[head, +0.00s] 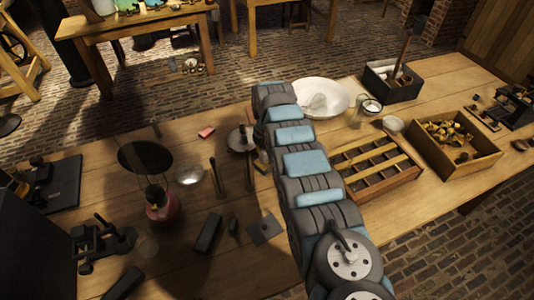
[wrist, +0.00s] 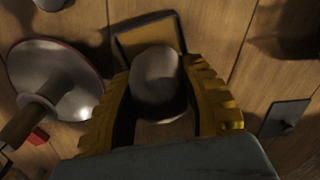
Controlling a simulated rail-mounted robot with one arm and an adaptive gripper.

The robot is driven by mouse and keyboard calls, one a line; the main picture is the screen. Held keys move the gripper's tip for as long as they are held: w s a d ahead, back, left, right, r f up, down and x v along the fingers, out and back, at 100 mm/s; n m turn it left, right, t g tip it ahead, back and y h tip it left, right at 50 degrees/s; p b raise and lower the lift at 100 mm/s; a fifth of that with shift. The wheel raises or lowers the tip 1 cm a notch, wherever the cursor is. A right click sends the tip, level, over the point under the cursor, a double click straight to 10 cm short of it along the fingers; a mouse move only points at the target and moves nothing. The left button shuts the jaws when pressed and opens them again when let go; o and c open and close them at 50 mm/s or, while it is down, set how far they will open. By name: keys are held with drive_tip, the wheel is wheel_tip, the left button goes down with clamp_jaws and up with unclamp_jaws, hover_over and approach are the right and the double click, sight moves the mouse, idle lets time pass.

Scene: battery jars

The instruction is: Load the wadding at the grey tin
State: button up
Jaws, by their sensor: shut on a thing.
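In the wrist view my gripper (wrist: 163,108) has its yellow ridged fingers closed around a pale grey, rounded lump (wrist: 157,80). It looks like the wadding, but the shadow hides its texture. Just beyond the lump is a small dark-rimmed tray with a wooden floor (wrist: 150,32). In the head view my arm hides the fingers and the lump.
A round metal plate with a wooden handle (wrist: 52,82) is close left of my fingers. A square plate with a knob (wrist: 286,118) lies to the right. In the head view, a white basin (head: 335,87), a compartment tray (head: 405,180) and a wooden crate (head: 470,160) stand right of my arm.

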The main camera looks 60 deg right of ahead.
drive_tip(key=shift+d+r+p, duration=0.1)
drive_tip(key=shift+r+p, duration=2.8)
drive_tip(key=shift+r, duration=0.35)
drive_tip(key=shift+f, duration=0.1)
